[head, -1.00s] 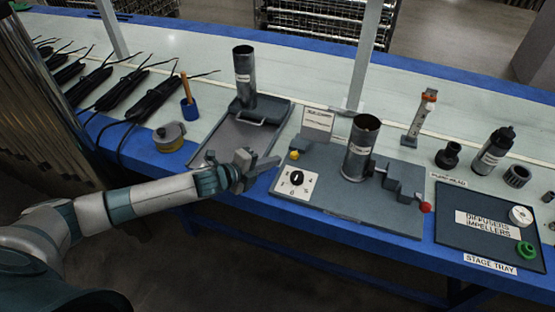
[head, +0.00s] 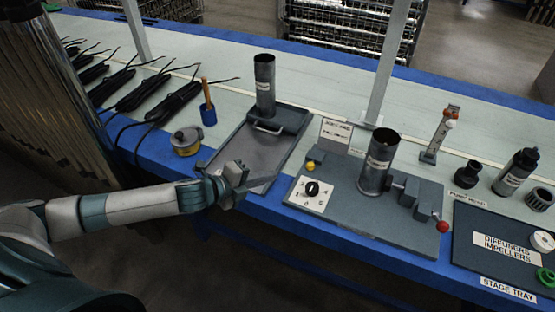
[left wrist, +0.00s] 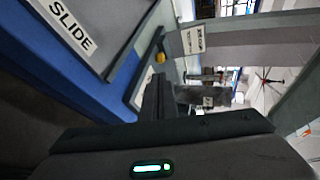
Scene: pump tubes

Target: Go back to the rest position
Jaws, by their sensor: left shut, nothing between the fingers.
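My left gripper (head: 238,183) is shut and empty. In the head view it is over the front edge of the bench, by the near end of the grey tray (head: 212,157). The same gripper fills the lower part of the left wrist view (left wrist: 160,100), its fingers together. A dark metal tube (head: 265,84) stands upright at the far end of the tray. Another tube (head: 378,160) stands upright on the grey fixture plate (head: 345,208) to the right, apart from the gripper. My right gripper is not in view.
The fixture carries a dial (head: 312,188), a yellow knob (head: 310,166) and a red knob (head: 443,226). The stage tray (head: 470,225) is at right. Open floor lies before the bench.

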